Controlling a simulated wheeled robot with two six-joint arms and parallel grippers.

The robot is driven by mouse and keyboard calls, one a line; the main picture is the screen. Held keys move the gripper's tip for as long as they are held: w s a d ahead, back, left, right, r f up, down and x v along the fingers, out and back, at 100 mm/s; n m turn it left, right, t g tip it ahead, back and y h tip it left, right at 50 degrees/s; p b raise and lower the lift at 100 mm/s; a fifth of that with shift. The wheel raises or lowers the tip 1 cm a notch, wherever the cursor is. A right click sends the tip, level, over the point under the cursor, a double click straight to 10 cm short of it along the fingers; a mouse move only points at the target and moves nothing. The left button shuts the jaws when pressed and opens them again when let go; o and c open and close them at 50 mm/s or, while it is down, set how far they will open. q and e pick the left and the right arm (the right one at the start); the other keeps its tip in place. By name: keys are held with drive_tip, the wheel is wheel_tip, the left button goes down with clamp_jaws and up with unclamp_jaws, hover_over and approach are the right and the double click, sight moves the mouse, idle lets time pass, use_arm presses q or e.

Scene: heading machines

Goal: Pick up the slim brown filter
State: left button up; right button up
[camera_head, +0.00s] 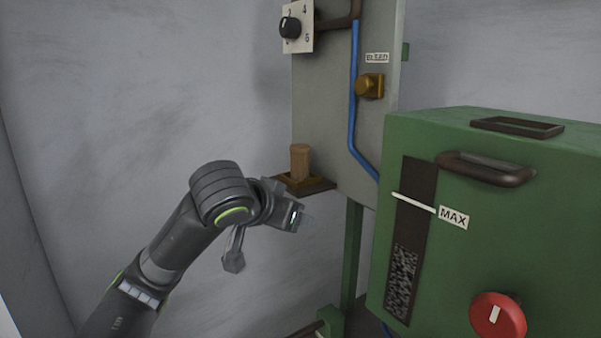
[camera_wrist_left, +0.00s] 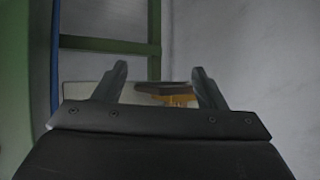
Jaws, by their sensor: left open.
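The slim brown filter (camera_head: 300,161) stands upright on a small shelf (camera_head: 318,187) with a yellow-brown holder (camera_head: 289,181), fixed to the grey panel. My left gripper (camera_head: 303,218) is in front of and a little below the shelf in the head view, apart from the filter. In the left wrist view the left gripper (camera_wrist_left: 161,76) has its two fingers spread with nothing held. A dark edge and a yellow-orange part (camera_wrist_left: 181,98) show between and beyond the fingers. I cannot make out the filter in that view. My right gripper is not in view.
A green machine box (camera_head: 480,215) with a dark handle (camera_head: 486,168) and red knob (camera_head: 498,316) stands to the right. A blue pipe (camera_head: 353,90), brass fitting (camera_head: 369,86) and dial (camera_head: 290,27) are on the grey panel (camera_head: 320,100). Room left of the shelf is clear.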

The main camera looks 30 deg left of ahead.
use_arm(q)
drive_tip(key=n+t+y, duration=0.1)
drive_tip(key=n+t, duration=0.1)
approach(296, 151)
drive_tip(key=b+x, duration=0.2)
drive_tip(key=x, duration=0.5)
drive_tip(key=shift+s+a+f, duration=0.1)
drive_tip(key=shift+a+f, duration=0.05)
drive_tip(key=shift+a, duration=0.05)
drive_tip(key=p+x, duration=0.1)
drive_tip(key=x, duration=0.1)
drive_tip(key=p+x, duration=0.2)
drive_tip(key=x, duration=0.1)
drive_tip(key=shift+d+r+p, duration=0.15)
drive_tip(key=shift+r+p, duration=0.05)
drive_tip(key=shift+p, duration=0.1)
drive_tip(key=shift+w+f, duration=0.2)
drive_tip(key=shift+w, duration=0.25)
drive_tip(key=shift+c, duration=0.3)
drive_tip(key=c, duration=1)
